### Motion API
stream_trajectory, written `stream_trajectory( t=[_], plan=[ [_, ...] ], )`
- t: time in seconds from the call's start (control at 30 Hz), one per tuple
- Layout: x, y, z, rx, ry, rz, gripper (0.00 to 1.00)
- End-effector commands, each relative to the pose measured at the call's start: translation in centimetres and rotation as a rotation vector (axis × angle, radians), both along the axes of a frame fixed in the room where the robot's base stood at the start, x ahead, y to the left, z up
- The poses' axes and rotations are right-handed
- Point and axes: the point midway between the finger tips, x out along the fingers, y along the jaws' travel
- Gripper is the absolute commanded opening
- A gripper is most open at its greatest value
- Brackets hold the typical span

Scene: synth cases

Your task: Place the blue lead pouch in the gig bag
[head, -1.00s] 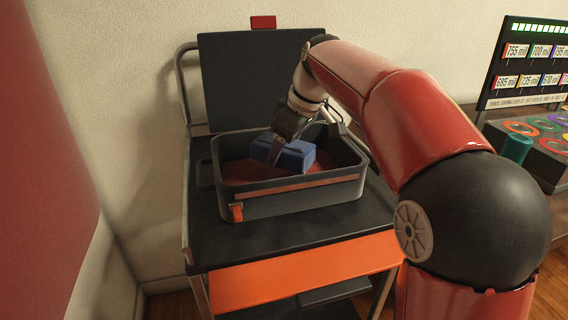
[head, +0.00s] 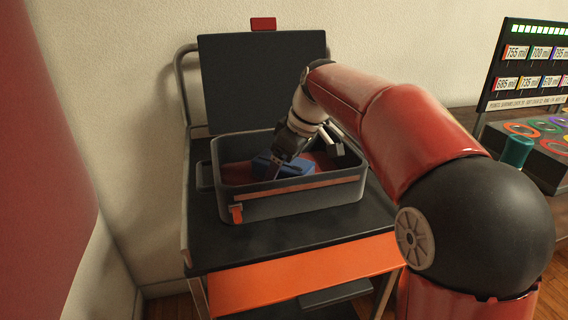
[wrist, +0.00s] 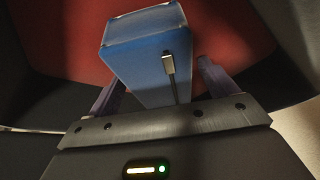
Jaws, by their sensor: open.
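The gig bag (head: 300,203) is a dark open case with a red lining (wrist: 235,40) and a raised lid (head: 262,82). The blue lead pouch (head: 266,164) is inside it, low behind the front wall, which hides its bottom. My gripper (head: 274,172) reaches down into the bag at the pouch. In the wrist view the pouch (wrist: 140,60), with a metal zip pull, lies between my open fingers (wrist: 160,85). A gap shows beside the right finger. Whether the left finger touches the pouch I cannot tell.
The bag stands on a black cart top (head: 225,245) with an orange front panel (head: 300,276). A rack of labelled tags (head: 530,62) and a box with coloured rings (head: 545,150) stand at the right. A wall is close behind.

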Motion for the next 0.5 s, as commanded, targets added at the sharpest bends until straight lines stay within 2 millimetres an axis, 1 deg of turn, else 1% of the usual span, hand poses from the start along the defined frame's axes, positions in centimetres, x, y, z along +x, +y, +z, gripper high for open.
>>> stream_trajectory(
  t=[0.13, 0.27, 0.37, 0.5],
  plan=[
    [0.0, 0.0, 0.2, 0.0, 0.0, 0.0, 0.85],
    [-0.1, -0.4, 1.4, 0.001, -0.004, -0.001, 0.85],
    [-0.5, -1.0, 3.1, 0.001, -0.005, -0.002, 0.85],
    [-1.0, -2.0, 6.0, 0.001, -0.005, -0.002, 0.85]
  ],
)
